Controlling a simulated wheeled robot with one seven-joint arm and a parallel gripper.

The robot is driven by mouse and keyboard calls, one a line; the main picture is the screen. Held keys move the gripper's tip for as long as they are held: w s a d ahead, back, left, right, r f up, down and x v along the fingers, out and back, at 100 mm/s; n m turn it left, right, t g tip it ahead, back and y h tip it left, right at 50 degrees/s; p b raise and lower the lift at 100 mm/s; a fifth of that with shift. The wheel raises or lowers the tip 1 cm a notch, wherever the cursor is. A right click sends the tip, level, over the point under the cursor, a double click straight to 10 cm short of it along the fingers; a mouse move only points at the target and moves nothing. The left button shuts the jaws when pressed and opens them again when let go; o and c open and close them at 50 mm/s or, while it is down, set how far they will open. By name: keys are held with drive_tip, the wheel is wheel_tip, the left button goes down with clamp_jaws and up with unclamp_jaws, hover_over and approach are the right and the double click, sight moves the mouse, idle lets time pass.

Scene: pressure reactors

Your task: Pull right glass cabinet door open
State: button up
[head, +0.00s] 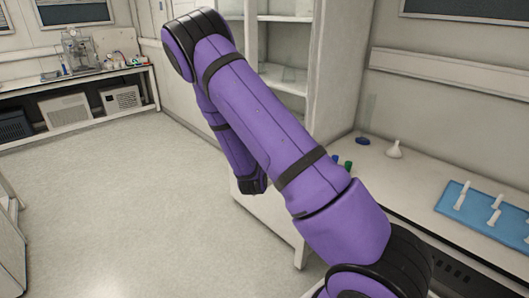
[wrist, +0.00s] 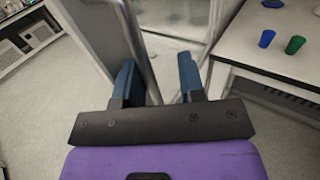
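The white cabinet (head: 334,70) with open-looking shelves stands behind my purple arm in the head view. My arm hides much of its front. In the wrist view, a grey upright panel (wrist: 92,28) with a long metal handle bar (wrist: 139,48) is at the upper left. My gripper (wrist: 157,78) is open, with its two blue fingers apart. The handle bar runs down between the fingers, closer to the left one; I cannot tell whether they touch. A pale, glass-like surface (wrist: 178,50) lies beyond. I cannot tell how far the right door stands open. My fingertips are hidden in the head view.
A bench (head: 400,175) adjoins the cabinet on the right, with a blue cup (wrist: 266,38), a green cup (wrist: 295,45), a white funnel (head: 394,150) and a blue rack (head: 485,213). Open floor (head: 130,210) lies to the left.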

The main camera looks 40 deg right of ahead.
drive_tip(key=v, duration=1)
drive_tip(key=shift+s+a, duration=0.2)
drive_tip(key=s+d+r+m+g, duration=0.4)
drive_tip(key=s+r+m+g, duration=0.95)
drive_tip(key=r+m, duration=0.3)
drive_tip(key=s+a+r+m+t+y, duration=0.7)
drive_tip(key=s+a+r+m+y, duration=0.3)
drive_tip(key=s+a+y, duration=0.3)
drive_tip(key=a+r, duration=0.1)
drive_tip(key=a, duration=0.1)
drive_tip(key=shift+s+a+r, duration=0.15)
drive_tip(key=shift+a+r, duration=0.2)
drive_tip(key=shift+a, duration=0.05)
